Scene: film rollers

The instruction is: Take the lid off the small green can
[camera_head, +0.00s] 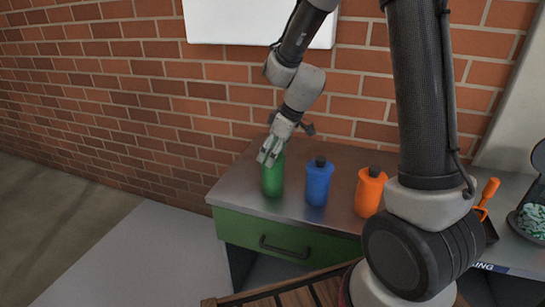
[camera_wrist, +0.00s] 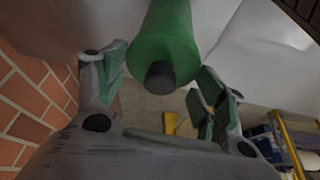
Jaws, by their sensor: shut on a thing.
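The small green can (camera_head: 272,181) stands upright on the left part of the metal worktop. My gripper (camera_head: 268,152) is over its top in the head view and hides the lid there. In the wrist view the green can (camera_wrist: 167,35) shows between the two fingers of my gripper (camera_wrist: 160,75), one finger on each side of its body. Its black lid (camera_wrist: 160,78) is on the can's end, facing the wrist camera. The fingers are shut on the can, though the exact contact is hard to see.
A blue can (camera_head: 318,183) and an orange can (camera_head: 369,192), both with dark lids, stand to the right of the green one. An orange-handled tool (camera_head: 488,193) lies farther right. The metal worktop (camera_head: 240,188) sits over a green drawer (camera_head: 275,238), against a brick wall (camera_head: 190,100).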

